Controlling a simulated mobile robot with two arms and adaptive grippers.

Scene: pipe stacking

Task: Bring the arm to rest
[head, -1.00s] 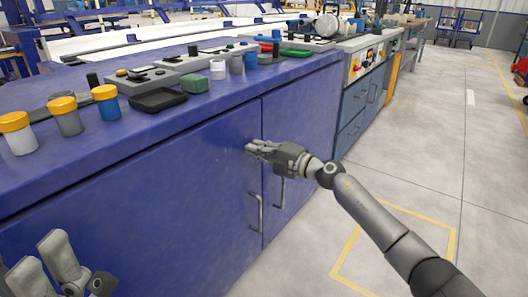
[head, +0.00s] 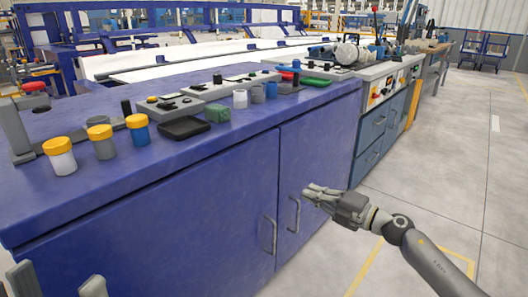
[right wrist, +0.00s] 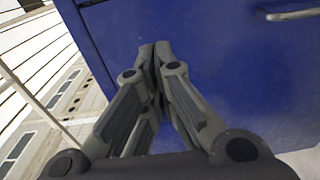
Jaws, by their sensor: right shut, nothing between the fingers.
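My right gripper (head: 308,192) is shut and empty, in front of the blue cabinet doors, near their handles and below the bench top. In the right wrist view its fingers (right wrist: 153,50) are together, with the blue cabinet behind. A white short pipe (head: 240,99), a grey one (head: 257,95) and a blue one (head: 271,91) stand apart on the bench.
The blue bench (head: 100,185) carries several orange-capped jars (head: 100,142), a black tray (head: 185,128), a green block (head: 218,113) and control boxes. Door handles (head: 294,214) stick out close to my right gripper. The floor (head: 440,180) at the right is clear.

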